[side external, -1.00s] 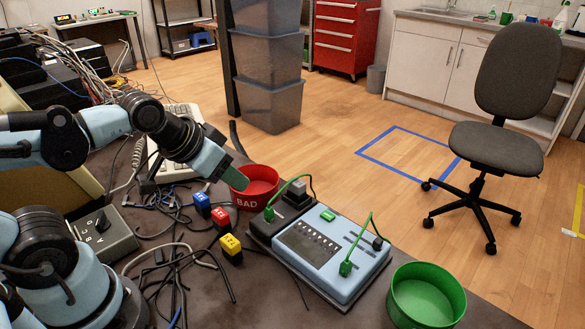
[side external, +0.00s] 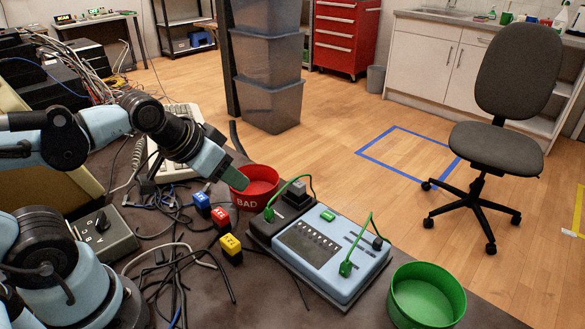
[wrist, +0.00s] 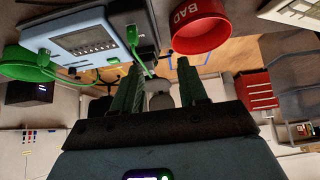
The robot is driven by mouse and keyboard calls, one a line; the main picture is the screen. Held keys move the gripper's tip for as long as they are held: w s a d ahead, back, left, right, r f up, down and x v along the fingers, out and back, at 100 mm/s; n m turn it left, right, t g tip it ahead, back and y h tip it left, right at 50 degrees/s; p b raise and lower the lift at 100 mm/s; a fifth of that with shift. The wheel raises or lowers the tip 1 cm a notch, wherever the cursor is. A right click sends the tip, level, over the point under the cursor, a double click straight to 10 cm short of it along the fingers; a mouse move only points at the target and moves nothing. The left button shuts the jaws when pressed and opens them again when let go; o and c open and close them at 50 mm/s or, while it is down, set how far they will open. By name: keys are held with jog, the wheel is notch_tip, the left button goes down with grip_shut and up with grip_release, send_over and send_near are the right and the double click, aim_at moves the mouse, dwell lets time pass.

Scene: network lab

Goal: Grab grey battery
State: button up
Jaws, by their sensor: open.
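A grey block that looks like the grey battery (side external: 296,190) sits upright on the black end of the blue-and-grey tester (side external: 330,255). A green cable arches beside it. My gripper (side external: 236,178) is up and to the left of it, in front of the red BAD bin, apart from the block. In the wrist view my gripper (wrist: 158,82) is open, its two green fingers spread with nothing between them. The tester (wrist: 90,40) shows at the upper left there. I cannot make out the grey block clearly in the wrist view.
The red BAD bin (side external: 258,188) stands behind the tester and a green bin (side external: 425,297) at its right. Blue (side external: 202,202), red (side external: 221,217) and yellow (side external: 231,246) blocks lie left of the tester, among tangled black cables (side external: 175,255). Green leads rise from the tester.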

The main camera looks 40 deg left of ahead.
jog(key=shift+o, duration=1.2)
jog(key=n+g+h, duration=0.7)
jog(key=n+h, duration=0.5)
jog(key=n, duration=0.6)
send_near(293, 179)
jog(key=x, duration=1.1)
jog(key=shift+d+f, duration=0.1)
jog(key=shift+d, duration=0.05)
grip_shut()
